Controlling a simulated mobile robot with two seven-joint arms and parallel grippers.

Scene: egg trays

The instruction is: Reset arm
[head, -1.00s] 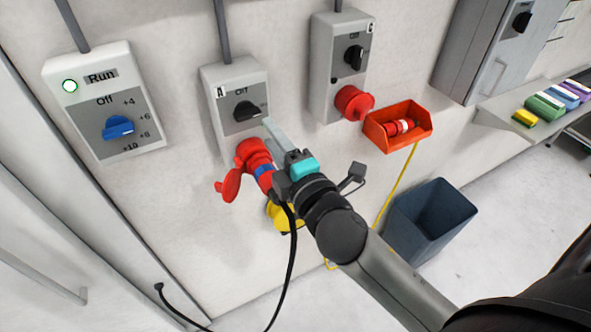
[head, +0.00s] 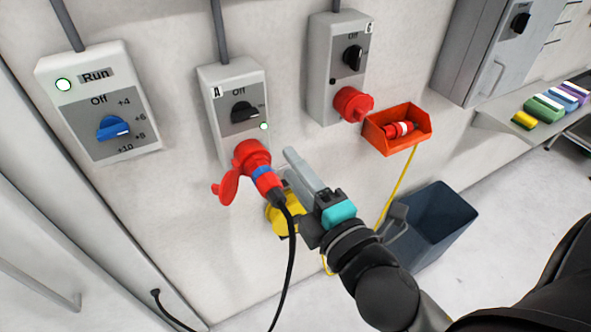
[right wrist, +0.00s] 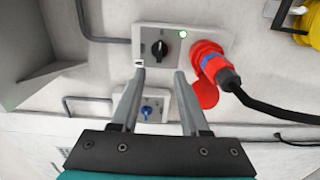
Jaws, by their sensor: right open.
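My right gripper (head: 290,165) is open and empty in the head view, just right of the red plug (head: 268,181) and apart from it. The plug sits in the red socket (head: 250,155) under switch box A (head: 232,88), its black cable hanging down. Box A has a black knob (head: 244,112) and a lit green lamp (head: 264,126). In the right wrist view the open fingers (right wrist: 159,74) point towards box A (right wrist: 175,58), with the plug (right wrist: 227,78) to their right. My left gripper is not in view.
A Run box (head: 98,105) with a blue knob is at left. Box C (head: 327,95) and an orange holder (head: 417,140) with a red plug are right of box A. A yellow item (head: 283,220) is behind my gripper. A dark bin (head: 440,225) stands below.

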